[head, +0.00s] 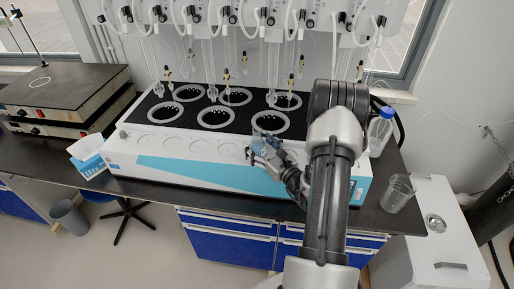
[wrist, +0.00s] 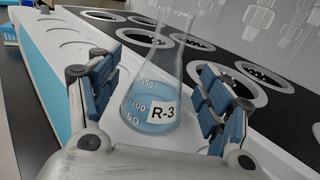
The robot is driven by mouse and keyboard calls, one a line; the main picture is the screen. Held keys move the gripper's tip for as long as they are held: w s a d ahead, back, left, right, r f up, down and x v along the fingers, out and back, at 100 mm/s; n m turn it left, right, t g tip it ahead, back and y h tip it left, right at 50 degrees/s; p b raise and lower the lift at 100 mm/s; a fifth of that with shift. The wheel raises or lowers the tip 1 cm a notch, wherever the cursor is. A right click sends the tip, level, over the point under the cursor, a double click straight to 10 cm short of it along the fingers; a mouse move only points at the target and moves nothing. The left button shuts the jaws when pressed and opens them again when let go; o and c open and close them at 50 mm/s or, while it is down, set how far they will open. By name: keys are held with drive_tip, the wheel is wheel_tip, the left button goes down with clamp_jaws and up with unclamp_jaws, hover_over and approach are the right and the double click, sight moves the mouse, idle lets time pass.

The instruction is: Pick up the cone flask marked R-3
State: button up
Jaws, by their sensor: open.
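The cone flask marked R-3 (wrist: 158,85) stands upright in the wrist view, on the white front ledge of the distiller (head: 190,166). It is clear glass with pale blue liquid and a white label. My gripper (wrist: 160,105) is open, with one blue-padded finger on each side of the flask. A gap shows between the flask and each finger. In the head view my gripper (head: 266,150) is at the front of the distiller, and the flask is mostly hidden by it there.
Ringed round openings (head: 217,117) lie behind the ledge, with glass tubes hanging above them. A beaker (head: 397,193) and a blue-capped bottle (head: 381,131) stand at the right. A blue-and-white box (head: 88,158) is at the left end. The ledge left of my gripper is clear.

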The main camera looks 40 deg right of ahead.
drive_tip(key=shift+c, duration=0.4)
drive_tip(key=c, duration=1.1)
drive_tip(key=shift+c, duration=0.3)
drive_tip(key=shift+r, duration=0.25)
